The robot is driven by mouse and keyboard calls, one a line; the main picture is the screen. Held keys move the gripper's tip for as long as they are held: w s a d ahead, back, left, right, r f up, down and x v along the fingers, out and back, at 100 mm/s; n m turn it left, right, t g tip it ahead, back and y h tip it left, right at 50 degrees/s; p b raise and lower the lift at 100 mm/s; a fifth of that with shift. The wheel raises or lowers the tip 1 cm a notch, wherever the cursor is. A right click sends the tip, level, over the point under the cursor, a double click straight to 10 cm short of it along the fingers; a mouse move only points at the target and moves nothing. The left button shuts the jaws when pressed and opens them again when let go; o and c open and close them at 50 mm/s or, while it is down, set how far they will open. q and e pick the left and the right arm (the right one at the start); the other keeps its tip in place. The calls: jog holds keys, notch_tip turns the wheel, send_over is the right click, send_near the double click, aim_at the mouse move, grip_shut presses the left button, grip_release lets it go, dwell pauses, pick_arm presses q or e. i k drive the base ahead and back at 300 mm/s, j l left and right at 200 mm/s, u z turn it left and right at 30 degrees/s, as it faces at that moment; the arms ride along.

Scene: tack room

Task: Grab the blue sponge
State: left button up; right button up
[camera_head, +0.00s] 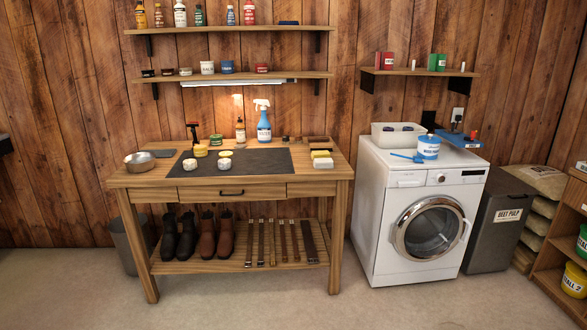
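I cannot single out a blue sponge with certainty. A small flat dark blue block (289,23) lies at the right end of the top wall shelf; it is too small to tell what it is. Two pale yellow, sponge-like blocks (322,162) lie at the right of the workbench, and they are not blue. A white tub (377,138) on the washing machine holds dark items that I cannot make out. Neither of my grippers is in view.
The wooden workbench (232,192) carries a dark mat, tins, a metal bowl (140,161) and a blue spray bottle (264,124). The washing machine (420,220) stands to its right, beside a grey bin (500,225). The floor in front is clear.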

aim_at(225, 163)
jog(key=i, duration=1.45)
jog(key=i+u, duration=0.25)
jog(key=i, duration=0.2)
jog(key=i+l+u, duration=0.25)
jog(key=i, duration=0.2)
jog(key=i+l+u, duration=0.2)
jog(key=i, duration=0.25)
jog(key=i+l+u, duration=0.25)
jog(key=i+l, duration=0.05)
jog(key=i, duration=0.1)
